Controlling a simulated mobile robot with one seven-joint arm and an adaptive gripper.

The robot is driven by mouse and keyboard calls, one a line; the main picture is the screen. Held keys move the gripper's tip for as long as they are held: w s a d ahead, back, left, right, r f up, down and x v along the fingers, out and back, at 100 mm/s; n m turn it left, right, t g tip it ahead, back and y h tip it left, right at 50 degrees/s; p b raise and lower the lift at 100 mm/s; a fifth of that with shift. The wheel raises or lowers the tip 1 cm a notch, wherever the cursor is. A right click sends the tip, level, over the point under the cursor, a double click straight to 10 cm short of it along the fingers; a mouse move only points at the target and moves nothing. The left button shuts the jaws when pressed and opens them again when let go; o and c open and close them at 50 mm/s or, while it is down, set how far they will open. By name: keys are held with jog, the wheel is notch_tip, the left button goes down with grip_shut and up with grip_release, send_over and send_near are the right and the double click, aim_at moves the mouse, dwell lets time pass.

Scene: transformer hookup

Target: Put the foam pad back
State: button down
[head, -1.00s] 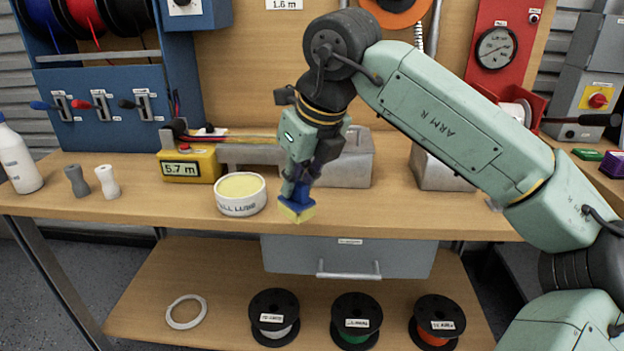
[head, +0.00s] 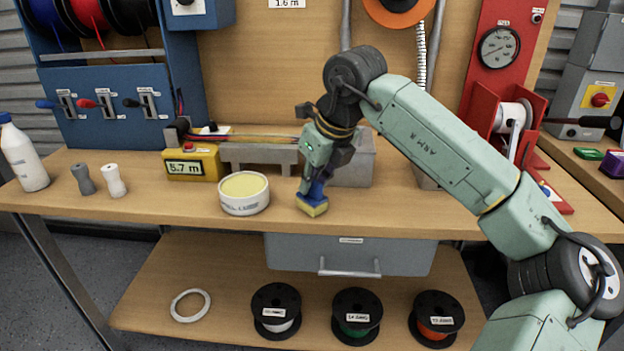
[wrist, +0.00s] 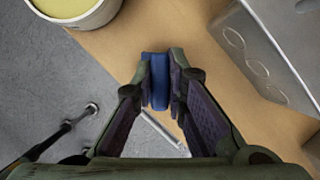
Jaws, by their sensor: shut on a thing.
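The foam pad (head: 312,206) is a yellow block under a blue holder (head: 316,190). My gripper (head: 316,182) is shut on the blue holder, with the yellow pad facing down. The pad is at the front part of the bench top, just right of the lube tub; I cannot tell whether it touches the wood. In the wrist view, the blue holder (wrist: 159,82) sits between the two fingers, and the yellow part is hidden beneath it.
The round tub of yellow lube (head: 244,194) stands close on the left. A grey metal block (head: 354,165) stands behind. A yellow length meter (head: 192,163), two small grips and a white bottle (head: 23,157) are farther left. The bench (head: 420,212) is clear to the right.

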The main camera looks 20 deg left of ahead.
jog(key=shift+f, duration=0.15)
jog(key=c, duration=1.6)
grip_release()
jog(key=shift+r, duration=0.3)
jog(key=v, duration=1.1)
jog(key=shift+d+r, duration=0.2)
jog(key=shift+r, duration=0.15)
